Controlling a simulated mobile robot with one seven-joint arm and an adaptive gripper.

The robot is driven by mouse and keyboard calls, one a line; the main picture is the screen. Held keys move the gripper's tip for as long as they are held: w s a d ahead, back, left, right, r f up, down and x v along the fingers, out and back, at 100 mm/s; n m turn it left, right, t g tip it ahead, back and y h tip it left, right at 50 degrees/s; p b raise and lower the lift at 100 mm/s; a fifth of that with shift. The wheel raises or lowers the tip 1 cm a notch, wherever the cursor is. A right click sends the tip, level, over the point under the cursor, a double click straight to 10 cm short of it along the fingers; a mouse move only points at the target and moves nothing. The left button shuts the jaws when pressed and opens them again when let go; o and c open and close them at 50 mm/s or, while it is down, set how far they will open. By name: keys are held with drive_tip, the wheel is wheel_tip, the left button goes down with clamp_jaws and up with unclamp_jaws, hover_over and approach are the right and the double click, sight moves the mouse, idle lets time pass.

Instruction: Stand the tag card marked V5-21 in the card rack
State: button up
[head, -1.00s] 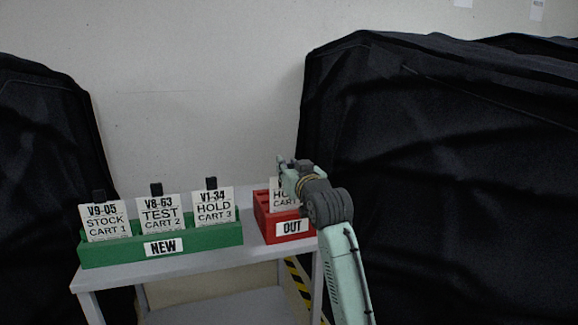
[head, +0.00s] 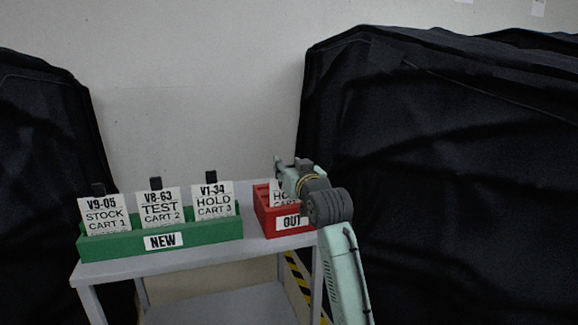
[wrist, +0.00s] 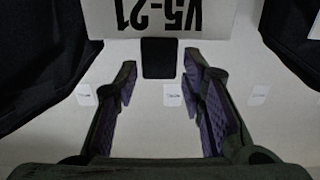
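The tag card marked V5-21 (wrist: 158,17) shows upside down at the top of the wrist view, with its black tab (wrist: 159,58) below it. My gripper (head: 279,163) is open, its fingers on either side of the tab with visible gaps. In the head view this card (head: 282,199) stands in the red rack labelled OUT (head: 264,215); my gripper hides its top line and part of its text. The green rack labelled NEW (head: 205,233) holds cards V9-05 (head: 104,214), V8-63 (head: 160,208) and V1-34 (head: 213,200).
Both racks stand on a grey cart top (head: 250,250), with a narrow gap between them. Black covered carts stand at left (head: 45,160) and right (head: 450,150). A pale wall (head: 200,100) is behind.

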drive_tip(key=shift+o, duration=0.6)
drive_tip(key=shift+s, duration=0.1)
drive_tip(key=v, duration=1.1)
drive_tip(key=shift+s, duration=0.35)
drive_tip(key=shift+d, duration=0.15)
